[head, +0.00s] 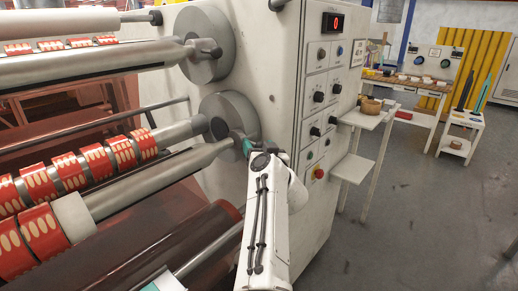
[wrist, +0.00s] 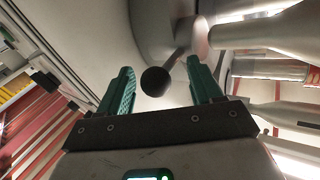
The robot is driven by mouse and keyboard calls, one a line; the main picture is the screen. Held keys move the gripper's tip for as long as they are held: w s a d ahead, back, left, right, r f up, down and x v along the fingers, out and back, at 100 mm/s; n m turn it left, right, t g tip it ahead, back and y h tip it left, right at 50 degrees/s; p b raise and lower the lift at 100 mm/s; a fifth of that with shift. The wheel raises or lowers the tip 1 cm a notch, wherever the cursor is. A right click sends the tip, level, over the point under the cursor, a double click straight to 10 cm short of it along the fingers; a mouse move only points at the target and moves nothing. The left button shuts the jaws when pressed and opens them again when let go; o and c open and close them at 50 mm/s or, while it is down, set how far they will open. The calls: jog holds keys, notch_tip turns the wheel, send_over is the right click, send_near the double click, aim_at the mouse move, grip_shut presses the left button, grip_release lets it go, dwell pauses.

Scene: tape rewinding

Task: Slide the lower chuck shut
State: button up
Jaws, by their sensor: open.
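The lower chuck (head: 232,108) is a grey round flange on the side of the white machine cabinet, with a shaft end at its front. It fills the top middle of the wrist view (wrist: 152,22). A short lever with a black ball knob (wrist: 155,81) comes off it. My gripper (wrist: 160,66) is open, its two green fingers pointing at the chuck. The knob appears between the fingers, with gaps on both sides; I cannot tell its depth relative to the fingertips. In the head view my gripper (head: 247,146) is beside the chuck, mostly hidden by my arm.
An upper chuck (head: 207,45) sits above. Shafts with red-and-cream rolls (head: 95,160) and a grey roller run left from the chucks. The cabinet's control panel (head: 318,100) is to the right. White shelves (head: 360,118) and open floor lie further right.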

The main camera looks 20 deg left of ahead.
jog(key=shift+w, duration=0.1)
jog(key=shift+c, duration=0.5)
grip_shut()
